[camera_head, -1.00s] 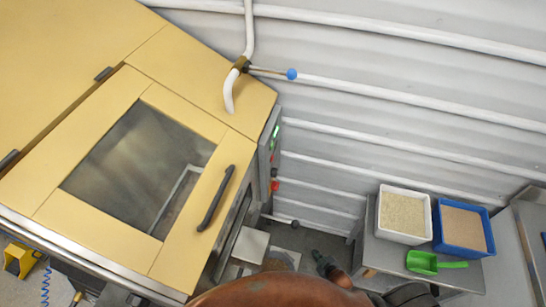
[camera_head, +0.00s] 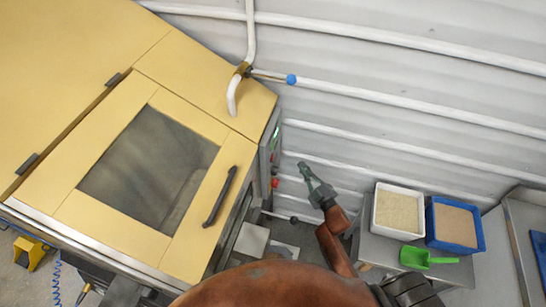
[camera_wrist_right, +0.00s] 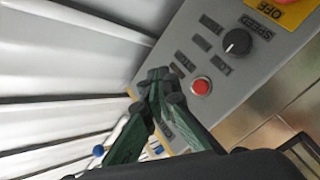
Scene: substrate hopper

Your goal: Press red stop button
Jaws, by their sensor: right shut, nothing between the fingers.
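The grey control panel (camera_wrist_right: 215,85) fills the right half of the right wrist view. A small round red button (camera_wrist_right: 201,87) with a pale ring sits on it, near a black knob (camera_wrist_right: 237,41) marked SPEED. A larger red button (camera_wrist_right: 308,4) on a yellow plate is cut off at the top right corner. In the head view, the panel shows edge-on at the machine's right side, with a red button (camera_head: 275,183). My right gripper (camera_head: 303,166) is shut and empty, right of the panel. Its fingertips (camera_wrist_right: 159,82) appear left of the small red button, apparently apart from it. My left gripper is not visible.
The yellow machine (camera_head: 185,75) with a window and black handle (camera_head: 220,196) stands left. A white bin (camera_head: 376,215), a blue bin (camera_head: 482,230) and a green scoop (camera_head: 413,257) are on a low table. The ribbed wall (camera_head: 400,120) lies behind.

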